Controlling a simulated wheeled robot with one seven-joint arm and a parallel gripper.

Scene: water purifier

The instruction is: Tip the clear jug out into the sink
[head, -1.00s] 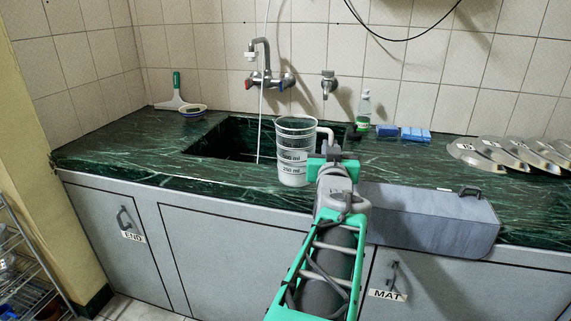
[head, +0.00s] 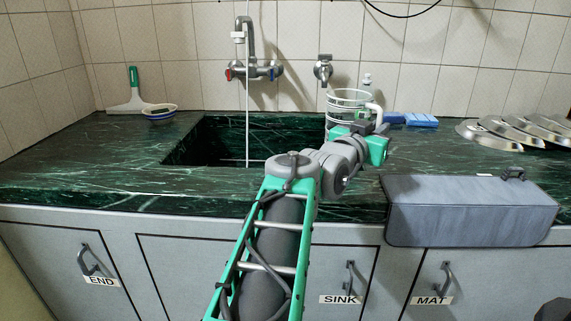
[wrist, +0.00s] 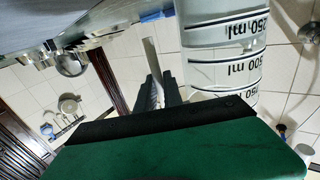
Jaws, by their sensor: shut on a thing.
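The clear jug (head: 348,102) with dark rings stands upright in the head view, above or beside the right end of the sink. My gripper (head: 374,130) is to its right, shut on the jug's pale handle. In the wrist view the dark fingers (wrist: 160,92) close around the handle, and the jug's marked wall (wrist: 222,50) is beside them with its lettering upside down. The sink (head: 208,135) is a dark green basin left of the jug. My arm hides its front right part. I cannot tell what the jug holds.
A thin white stream (head: 248,120) runs down into the sink below the wall tap (head: 254,70). A second tap (head: 323,70) is behind the jug. Blue sponges (head: 421,120), metal lids (head: 500,132) and a grey box (head: 470,212) are to the right. The counter left of the sink is mostly clear.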

